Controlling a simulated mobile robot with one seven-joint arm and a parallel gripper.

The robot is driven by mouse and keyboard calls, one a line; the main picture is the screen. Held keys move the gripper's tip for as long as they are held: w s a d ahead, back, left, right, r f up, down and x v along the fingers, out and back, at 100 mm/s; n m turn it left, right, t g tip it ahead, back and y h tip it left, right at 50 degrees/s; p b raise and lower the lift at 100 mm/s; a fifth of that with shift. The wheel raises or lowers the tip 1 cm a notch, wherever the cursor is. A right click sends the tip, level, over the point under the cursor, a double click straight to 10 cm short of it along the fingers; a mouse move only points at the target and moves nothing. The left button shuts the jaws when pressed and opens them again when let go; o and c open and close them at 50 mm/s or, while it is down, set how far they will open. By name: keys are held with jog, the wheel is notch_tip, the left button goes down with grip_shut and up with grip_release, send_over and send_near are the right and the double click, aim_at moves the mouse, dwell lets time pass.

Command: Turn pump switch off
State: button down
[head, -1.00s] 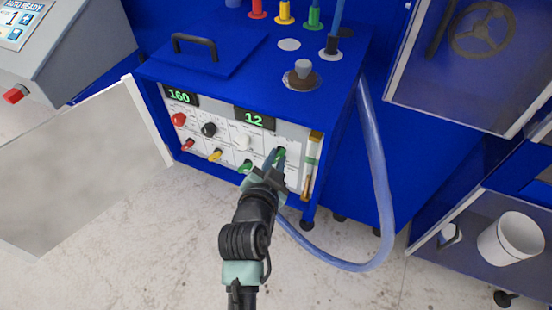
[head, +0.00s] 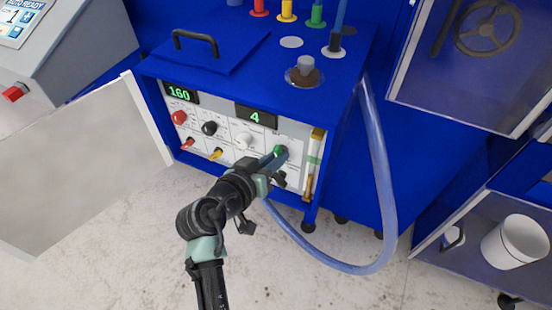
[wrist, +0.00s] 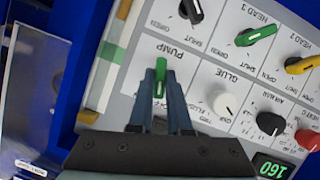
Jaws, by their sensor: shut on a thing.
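The pump switch is a small green lever (wrist: 160,77) beside the PUMP label in the wrist view. It also shows at the right of the panel in the head view (head: 281,150). My gripper (wrist: 162,90) has one finger on each side of the switch and is shut on it. In the head view my gripper (head: 274,157) reaches the panel from the lower left. The fingers hide the lower part of the switch, and its marked end positions are hard to read.
A white glue knob (wrist: 226,104), a green head handle (wrist: 256,37) and a black knob (wrist: 190,10) sit close around the switch. A display (head: 256,117) reads 4. A clear hose (head: 380,190) loops at the right. An open door (head: 90,165) is at the left.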

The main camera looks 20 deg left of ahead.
jog(key=shift+f+n+h+b, duration=0.1)
jog(key=shift+n+h+b, duration=0.2)
jog(key=shift+n+h, duration=0.35)
jog(key=shift+n, duration=0.25)
jog(key=c, duration=0.9)
grip_release()
jog(key=shift+o, duration=0.2)
jog(key=shift+s+a, duration=0.1)
jog(key=b+v, duration=0.1)
jog(key=v, duration=1.1)
jog(key=shift+s, duration=0.4)
